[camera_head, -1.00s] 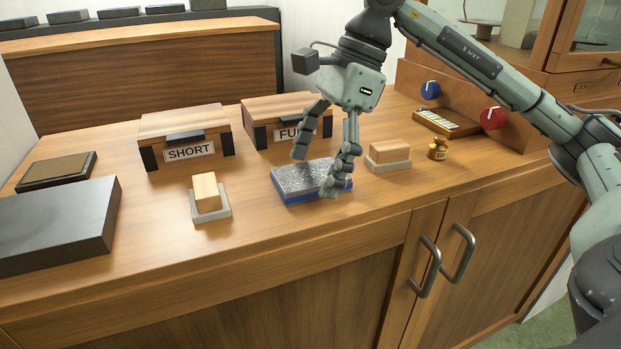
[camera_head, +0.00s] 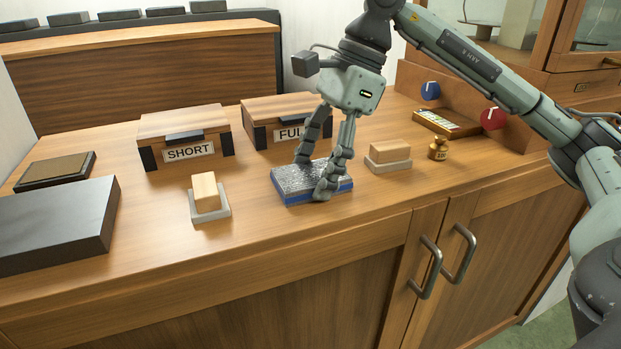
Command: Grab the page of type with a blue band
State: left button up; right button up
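The page of type (camera_head: 298,180) is a flat, silvery-grey block with a blue band around its sides. It lies on the wooden counter in the middle of the head view. My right gripper (camera_head: 312,180) points down over it. One finger is at the page's far side and the other is at its near side, in front of the blue band. The fingers appear closed against both sides, and they hide part of the page's right half. The page still rests on the counter. My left gripper is not in view.
Boxes labelled SHORT (camera_head: 185,133) and FULL (camera_head: 262,120) stand behind. Wooden blocks on grey bases flank the page, left (camera_head: 207,192) and right (camera_head: 389,154). A small brass jar (camera_head: 438,149) stands at right. A dark slab (camera_head: 55,222) fills the left front.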

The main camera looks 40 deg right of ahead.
jog(key=c, duration=1)
jog(key=shift+r, duration=0.1)
jog(key=shift+c, duration=0.5)
